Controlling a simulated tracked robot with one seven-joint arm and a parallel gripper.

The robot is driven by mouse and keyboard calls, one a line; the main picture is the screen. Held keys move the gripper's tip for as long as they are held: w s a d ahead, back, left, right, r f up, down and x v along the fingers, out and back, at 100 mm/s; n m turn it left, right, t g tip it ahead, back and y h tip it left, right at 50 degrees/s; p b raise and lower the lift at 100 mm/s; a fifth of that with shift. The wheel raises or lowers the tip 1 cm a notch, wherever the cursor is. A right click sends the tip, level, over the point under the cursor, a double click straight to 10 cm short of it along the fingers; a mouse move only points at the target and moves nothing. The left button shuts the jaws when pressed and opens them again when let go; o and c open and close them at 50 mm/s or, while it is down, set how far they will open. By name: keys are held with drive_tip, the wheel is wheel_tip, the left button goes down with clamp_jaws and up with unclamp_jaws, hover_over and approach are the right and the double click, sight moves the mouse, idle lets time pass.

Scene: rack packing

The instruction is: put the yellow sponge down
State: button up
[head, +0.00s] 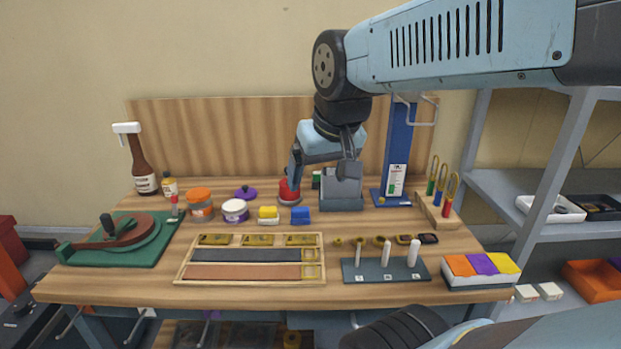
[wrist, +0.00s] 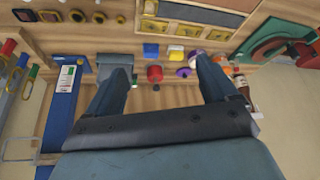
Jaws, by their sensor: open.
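The yellow sponge (head: 268,215) rests on the table with a white part showing, left of a blue sponge (head: 300,215). It also shows in the wrist view (wrist: 176,52), beyond the fingertips. My gripper (head: 322,174) is open and empty, raised over the back of the table near the red can (head: 289,191) and the grey open bin (head: 342,203). In the wrist view the two fingers (wrist: 163,78) stand wide apart with nothing held between them. The gripper is apart from the sponge.
Several jars, including an orange-lidded one (head: 200,204), stand left of the sponge. A wooden tray (head: 250,281) and a pegged block (head: 385,272) lie in front. A blue stand (head: 397,150) rises at the back right. Some bare table lies around the sponges.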

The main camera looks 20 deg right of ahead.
drive_tip(key=shift+s+f, duration=0.2)
drive_tip(key=shift+s, duration=1.05)
drive_tip(key=shift+c, duration=0.5)
